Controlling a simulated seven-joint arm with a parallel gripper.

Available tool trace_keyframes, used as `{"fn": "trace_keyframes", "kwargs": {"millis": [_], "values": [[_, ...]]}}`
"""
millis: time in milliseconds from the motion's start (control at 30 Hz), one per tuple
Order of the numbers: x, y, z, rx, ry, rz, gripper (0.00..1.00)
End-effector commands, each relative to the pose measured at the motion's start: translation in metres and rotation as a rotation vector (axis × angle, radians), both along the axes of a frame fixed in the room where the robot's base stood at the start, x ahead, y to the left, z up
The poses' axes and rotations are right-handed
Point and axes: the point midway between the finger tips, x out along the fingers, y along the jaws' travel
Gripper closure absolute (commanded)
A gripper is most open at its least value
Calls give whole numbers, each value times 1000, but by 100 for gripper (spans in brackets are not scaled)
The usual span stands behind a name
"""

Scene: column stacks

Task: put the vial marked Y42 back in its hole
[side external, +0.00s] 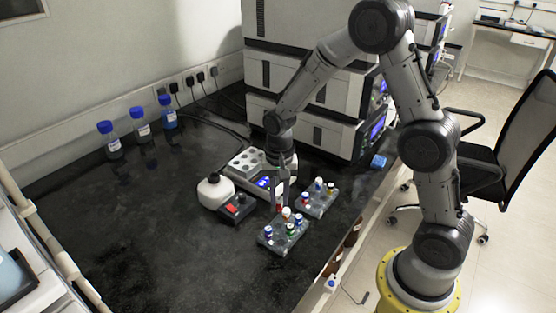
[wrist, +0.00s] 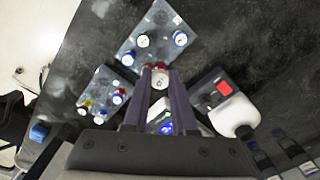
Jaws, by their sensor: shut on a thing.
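My gripper (side external: 281,200) is shut on a vial with a white cap (wrist: 160,80), seen between the fingertips in the wrist view. The mark on its label is too small to read, so I cannot tell if it is Y42. The gripper points down beside the front clear rack (side external: 275,245), which also shows at the top of the wrist view (wrist: 133,50). That rack bears several vials with blue, white, green and red caps. A second clear rack (side external: 318,211) with several vials stands behind it to the right. The holes under the fingers are hidden.
Blue-capped bottles (side external: 141,126) line the wall. The bench's front left is clear.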

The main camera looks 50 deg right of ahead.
Motion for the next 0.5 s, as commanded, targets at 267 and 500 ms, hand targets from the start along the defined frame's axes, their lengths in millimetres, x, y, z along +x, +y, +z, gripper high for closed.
{"fn": "trace_keyframes", "kwargs": {"millis": [267,500], "values": [[-41,42,-13,0,-1,125,100],[-40,47,-21,0,1,138,100]]}}
